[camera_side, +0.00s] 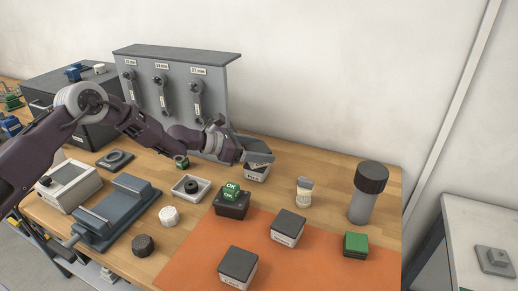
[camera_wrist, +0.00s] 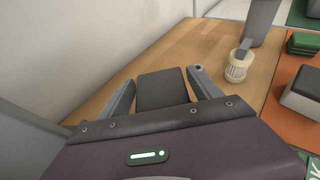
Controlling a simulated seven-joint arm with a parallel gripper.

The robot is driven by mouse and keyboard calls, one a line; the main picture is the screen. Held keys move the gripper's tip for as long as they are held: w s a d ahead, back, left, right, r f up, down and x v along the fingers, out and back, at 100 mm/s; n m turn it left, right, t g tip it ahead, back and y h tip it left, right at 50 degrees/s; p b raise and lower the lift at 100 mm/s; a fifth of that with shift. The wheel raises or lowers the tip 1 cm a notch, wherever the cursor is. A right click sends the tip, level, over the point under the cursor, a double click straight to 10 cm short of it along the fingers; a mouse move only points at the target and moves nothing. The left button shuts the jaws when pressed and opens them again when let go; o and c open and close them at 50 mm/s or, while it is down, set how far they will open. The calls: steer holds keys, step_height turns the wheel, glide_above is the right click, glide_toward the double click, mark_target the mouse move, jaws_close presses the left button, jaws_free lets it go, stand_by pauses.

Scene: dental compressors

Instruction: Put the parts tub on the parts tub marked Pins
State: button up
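A parts tub (camera_side: 256,174) with a dark lid and a pale label stands at the back of the wooden table, partly hidden by my gripper (camera_side: 257,159). In the wrist view its dark lid (camera_wrist: 162,89) lies between the two fingers of my gripper (camera_wrist: 161,77). The fingers look open, with narrow gaps at the lid's sides; contact is not clear. Two similar labelled tubs stand on the orange mat: one at the middle (camera_side: 288,228) and one at the front (camera_side: 238,267). The label words are too small to read, so I cannot tell which is Pins.
A dark box with a green block (camera_side: 231,193) stands at the mat's back-left corner. A pale brush-like item (camera_side: 304,192), a grey cylinder (camera_side: 367,194) and a green box (camera_side: 356,245) stand to the right. A vise (camera_side: 117,210) is left. Bare orange mat (camera_side: 315,262) lies between tubs.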

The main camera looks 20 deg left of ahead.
steer(key=shift+o, duration=0.3)
steer(key=shift+r, duration=0.1)
steer(key=shift+s+a+r, duration=0.15)
steer(key=shift+r, duration=0.05)
steer(key=v, duration=1.1)
steer(key=shift+s, duration=0.2)
steer(key=shift+a+r, duration=0.15)
steer(key=shift+r, duration=0.05)
